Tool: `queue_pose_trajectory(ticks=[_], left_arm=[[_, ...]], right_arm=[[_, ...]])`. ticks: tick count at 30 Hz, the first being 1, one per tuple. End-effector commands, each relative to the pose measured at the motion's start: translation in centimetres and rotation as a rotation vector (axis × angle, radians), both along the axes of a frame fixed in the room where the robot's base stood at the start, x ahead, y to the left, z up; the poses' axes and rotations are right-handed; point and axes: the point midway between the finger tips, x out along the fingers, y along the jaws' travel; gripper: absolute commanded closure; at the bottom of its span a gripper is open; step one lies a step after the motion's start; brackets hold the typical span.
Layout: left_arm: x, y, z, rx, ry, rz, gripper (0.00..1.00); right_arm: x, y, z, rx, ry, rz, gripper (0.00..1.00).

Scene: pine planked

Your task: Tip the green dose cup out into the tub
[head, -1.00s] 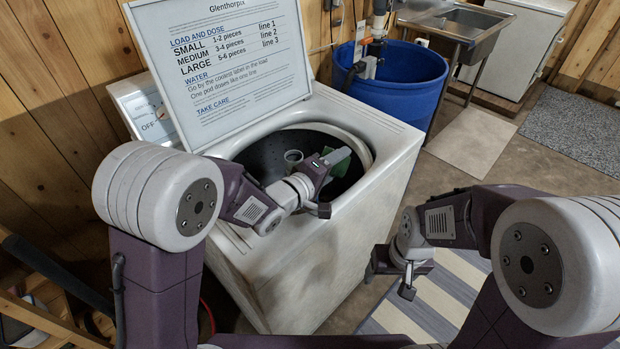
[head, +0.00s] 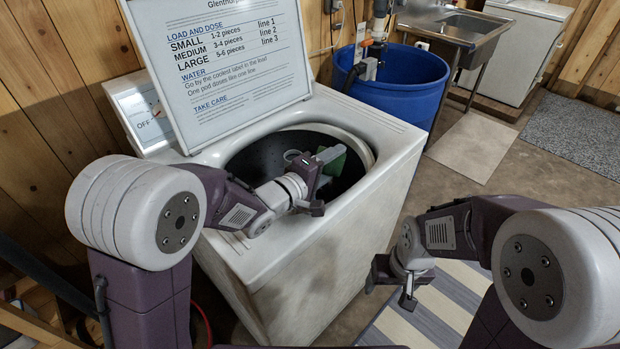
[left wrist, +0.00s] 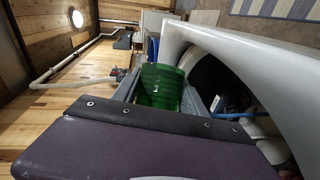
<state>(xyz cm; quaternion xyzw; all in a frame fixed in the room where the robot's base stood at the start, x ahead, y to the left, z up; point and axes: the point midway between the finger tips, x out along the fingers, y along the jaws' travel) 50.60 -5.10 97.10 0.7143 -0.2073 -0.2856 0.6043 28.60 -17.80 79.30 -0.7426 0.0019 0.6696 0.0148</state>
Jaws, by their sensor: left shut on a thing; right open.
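The green dose cup (head: 337,162) is held over the right part of the open tub (head: 262,155), inside the white washer. My left gripper (head: 324,176) is shut on the cup, whose lower part is partly hidden by the fingers in the head view. The left wrist view shows the ribbed green cup (left wrist: 160,84) between grey fingers, with the dark tub (left wrist: 207,78) to its right. The cup looks tilted; its contents cannot be seen. My right gripper (head: 392,289) is open and empty, in front of the washer on the right.
The washer's raised lid (head: 225,75) with printed dosing lines stands behind the tub. The washer's white rim (head: 385,130) surrounds the opening. A blue barrel (head: 405,85) and a metal sink (head: 460,25) stand behind right.

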Motion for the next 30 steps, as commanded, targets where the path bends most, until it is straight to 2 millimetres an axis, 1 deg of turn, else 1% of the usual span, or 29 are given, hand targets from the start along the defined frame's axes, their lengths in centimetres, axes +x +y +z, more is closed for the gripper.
queue_pose_trajectory(ticks=[8,12,19,23,30], left_arm=[[0.0,0.1,0.1,-0.037,0.010,0.000,0.88],[0.1,0.2,0.0,-0.069,0.017,0.001,0.88],[0.1,0.2,0.3,-0.104,0.028,0.000,0.88],[0.1,0.4,0.3,-0.143,0.038,0.001,0.88],[0.2,0.7,0.6,-0.258,0.070,0.002,0.88]], right_arm=[[0.0,0.0,-0.9,0.000,0.000,0.000,0.28],[0.0,0.0,-1.8,0.000,0.000,0.000,0.28],[0.0,0.0,-2.4,0.000,0.000,0.000,0.28],[0.0,0.0,-3.4,0.000,0.000,0.000,0.28],[0.0,0.0,-6.1,0.000,0.000,0.000,0.28]])
